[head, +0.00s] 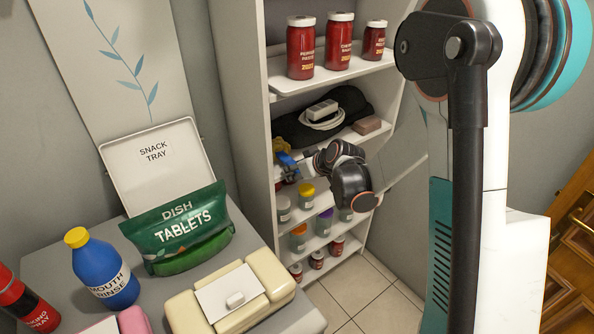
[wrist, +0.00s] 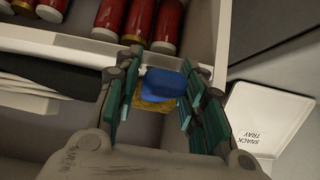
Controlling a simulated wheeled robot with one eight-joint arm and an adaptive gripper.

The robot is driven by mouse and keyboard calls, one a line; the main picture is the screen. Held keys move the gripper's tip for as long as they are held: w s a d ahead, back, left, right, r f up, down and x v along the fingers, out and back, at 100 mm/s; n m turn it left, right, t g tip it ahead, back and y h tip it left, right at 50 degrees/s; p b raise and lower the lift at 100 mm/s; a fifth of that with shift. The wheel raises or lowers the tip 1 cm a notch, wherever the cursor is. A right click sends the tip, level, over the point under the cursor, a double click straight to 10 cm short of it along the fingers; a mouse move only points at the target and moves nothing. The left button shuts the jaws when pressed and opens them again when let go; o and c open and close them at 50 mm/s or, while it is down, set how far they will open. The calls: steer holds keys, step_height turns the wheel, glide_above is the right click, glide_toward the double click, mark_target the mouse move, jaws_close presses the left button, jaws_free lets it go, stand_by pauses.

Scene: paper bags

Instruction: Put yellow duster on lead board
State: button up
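A yellow duster with a blue part (wrist: 165,84) lies between my fingers in the wrist view. My gripper (head: 298,160) reaches into the shelf unit there. In the wrist view my gripper (wrist: 158,100) has its teal-padded fingers spread on both sides of the duster; firm contact is not visible. A white block with a coiled lead (head: 322,115), possibly the lead board, rests on a black item one shelf higher.
Red jars (head: 301,48) stand on the upper shelf, and small jars (head: 307,195) on lower shelves. A brown block (head: 367,125) sits right of the lead. A side table holds a snack tray (head: 160,195), a green pouch (head: 178,235) and a blue bottle (head: 104,270).

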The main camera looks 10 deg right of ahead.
stand_by(0.3)
steer(key=shift+r, duration=0.2)
steer(key=s+d+r+m+g+h+p, duration=0.15)
steer(key=s+r+p, duration=0.25)
steer(key=s+r, duration=1.3)
steer(key=s+m+h, duration=0.2)
steer(key=s+m, duration=0.1)
steer(key=s, duration=1.4)
steer(key=shift+s+d+r, duration=0.2)
steer(key=shift+d+r, duration=0.15)
steer(key=shift+r, duration=0.05)
steer(key=shift+g, duration=0.25)
